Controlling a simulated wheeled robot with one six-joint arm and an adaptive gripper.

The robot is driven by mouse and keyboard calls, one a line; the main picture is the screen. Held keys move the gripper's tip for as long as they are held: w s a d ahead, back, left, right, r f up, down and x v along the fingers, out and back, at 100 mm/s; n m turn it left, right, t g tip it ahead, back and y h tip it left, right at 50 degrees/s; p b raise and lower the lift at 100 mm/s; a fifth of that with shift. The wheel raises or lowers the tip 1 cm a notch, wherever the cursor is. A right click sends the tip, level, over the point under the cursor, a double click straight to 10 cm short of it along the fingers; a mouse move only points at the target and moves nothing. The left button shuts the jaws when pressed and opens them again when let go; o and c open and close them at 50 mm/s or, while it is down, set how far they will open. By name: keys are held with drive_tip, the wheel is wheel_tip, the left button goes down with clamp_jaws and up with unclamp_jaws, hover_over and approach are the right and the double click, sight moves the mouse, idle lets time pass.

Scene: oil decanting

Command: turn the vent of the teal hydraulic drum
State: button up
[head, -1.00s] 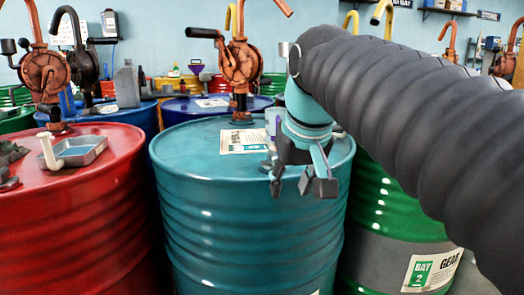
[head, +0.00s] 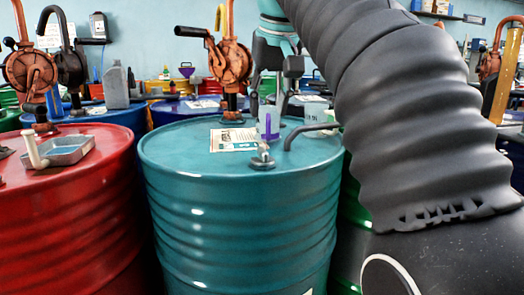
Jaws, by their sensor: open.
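The teal drum (head: 240,215) stands upright in the middle of the head view. A small grey fitting with a knob, which looks like its vent (head: 262,159), sits on the lid near the front rim. My gripper (head: 270,108) points down above the back right of the lid, behind the vent in the picture. Its fingers are apart. A pale cup with a purple stripe (head: 269,122) appears in front of or between the fingertips; I cannot tell whether they touch it. An orange rotary pump (head: 230,62) stands on the lid's back part.
A paper label (head: 233,140) lies on the lid. A dark bent bar (head: 308,131) rises by the right rim. A red drum (head: 75,215) with a grey tray (head: 68,152) stands left. More drums and pumps crowd behind; my arm covers the right side.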

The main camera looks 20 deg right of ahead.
sight(263, 149)
drive_tip(key=b+x, duration=0.3)
drive_tip(key=x, duration=0.7)
drive_tip(key=shift+w+f, duration=0.15)
drive_tip(key=shift+f, duration=0.05)
clamp_jaws()
